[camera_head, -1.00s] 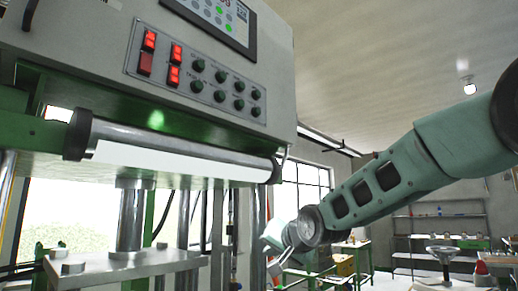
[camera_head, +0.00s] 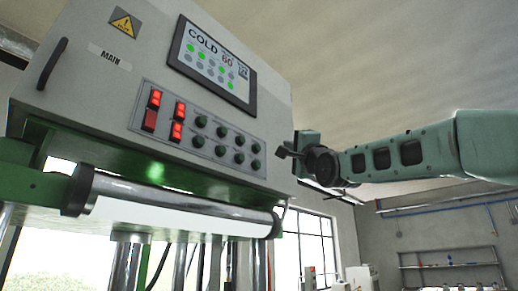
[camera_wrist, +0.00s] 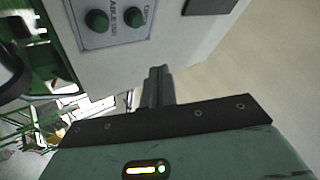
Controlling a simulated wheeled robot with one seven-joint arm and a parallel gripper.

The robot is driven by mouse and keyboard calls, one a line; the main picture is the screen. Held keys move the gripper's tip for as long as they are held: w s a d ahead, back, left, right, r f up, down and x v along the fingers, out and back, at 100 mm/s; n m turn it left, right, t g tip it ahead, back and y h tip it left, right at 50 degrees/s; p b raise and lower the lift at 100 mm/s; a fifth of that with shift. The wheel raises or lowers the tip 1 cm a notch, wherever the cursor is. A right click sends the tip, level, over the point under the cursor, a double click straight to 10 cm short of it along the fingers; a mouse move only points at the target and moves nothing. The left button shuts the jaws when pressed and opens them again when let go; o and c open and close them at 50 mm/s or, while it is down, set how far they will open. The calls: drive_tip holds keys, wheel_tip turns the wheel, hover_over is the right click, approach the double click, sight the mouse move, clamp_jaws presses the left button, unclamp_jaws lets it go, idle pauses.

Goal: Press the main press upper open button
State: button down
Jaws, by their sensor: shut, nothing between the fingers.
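The main press control box (camera_head: 60,90), marked MAIN, fills the left of the head view. Its button panel (camera_head: 140,128) carries two rows of round dark green buttons (camera_head: 222,132) right of red lit switches (camera_head: 180,110). Their labels are too small to read there, so I cannot tell which is upper open. The wrist view shows two green buttons (camera_wrist: 97,20) close up; one label beside them reads OPEN. My gripper (camera_head: 284,152) is shut and empty, just right of the panel's right end. Its fingertips (camera_wrist: 157,74) show apart from the buttons in the wrist view.
A display screen (camera_head: 212,62) reading COLD sits above the buttons. A roller-like bar (camera_head: 180,207) runs below the box, with metal columns under it. A shelf (camera_head: 450,265) stands far off at the right.

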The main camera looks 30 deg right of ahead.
sight(257, 148)
drive_tip(key=shift+s+d+r+m+t, duration=0.1)
drive_tip(key=shift+s+r+m+t, duration=0.1)
drive_tip(key=shift+s+r, duration=0.35)
drive_tip(key=shift+s+r+m+t, duration=0.1)
drive_tip(key=shift+s+r+t, duration=0.15)
drive_tip(key=shift+r, duration=0.45)
drive_tip(key=w+a+p, duration=0.3)
drive_tip(key=w, duration=0.5)
drive_tip(key=shift+a, duration=0.15)
drive_tip(key=shift+w, duration=0.2)
idle(1.2)
drive_tip(key=shift+w+a, duration=0.2)
drive_tip(key=shift+w, duration=0.05)
